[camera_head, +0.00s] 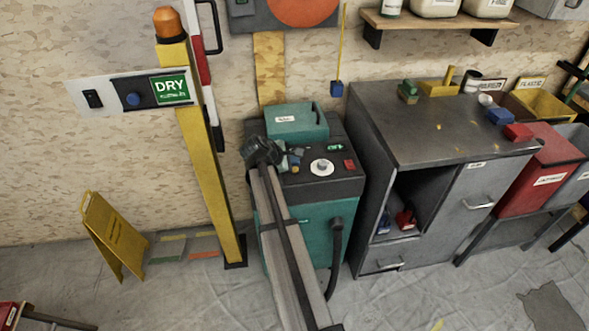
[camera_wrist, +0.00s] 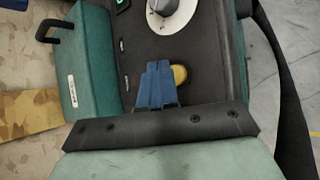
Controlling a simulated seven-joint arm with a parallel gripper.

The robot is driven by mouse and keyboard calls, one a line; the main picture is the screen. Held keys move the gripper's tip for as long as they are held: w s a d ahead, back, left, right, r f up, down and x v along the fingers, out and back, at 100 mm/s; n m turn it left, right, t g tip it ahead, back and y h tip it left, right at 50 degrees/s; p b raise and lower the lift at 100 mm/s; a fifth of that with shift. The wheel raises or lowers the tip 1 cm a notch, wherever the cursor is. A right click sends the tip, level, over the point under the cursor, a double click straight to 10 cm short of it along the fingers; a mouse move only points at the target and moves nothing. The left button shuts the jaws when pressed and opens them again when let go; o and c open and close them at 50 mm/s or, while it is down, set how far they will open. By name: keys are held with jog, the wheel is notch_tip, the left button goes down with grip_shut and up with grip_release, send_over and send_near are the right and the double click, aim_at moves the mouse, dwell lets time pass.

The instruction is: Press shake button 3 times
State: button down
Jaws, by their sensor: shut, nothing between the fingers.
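The teal machine (camera_head: 325,223) has a dark control panel (camera_head: 318,184) on top. A round yellow button (camera_wrist: 181,74) shows in the wrist view, partly hidden by the blue fingers of my gripper (camera_wrist: 156,66). No label on it can be read, so I cannot tell for certain that it is the shake button. My gripper (camera_head: 295,160) is shut and empty, with its fingertips over the panel beside the yellow button. I cannot tell whether they touch it. A white dial (camera_head: 322,167) lies to the right of the fingertips in the head view, and further up in the wrist view (camera_wrist: 171,12).
The panel also has a red switch (camera_head: 349,164) and a small green display (camera_head: 335,148). A teal box (camera_head: 297,121) with a handle stands at its back. A yellow post (camera_head: 205,165) is at left, and a grey cabinet (camera_head: 430,135) stands close at right.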

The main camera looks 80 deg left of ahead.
jog(key=shift+r, duration=0.1)
jog(key=shift+r, duration=2.45)
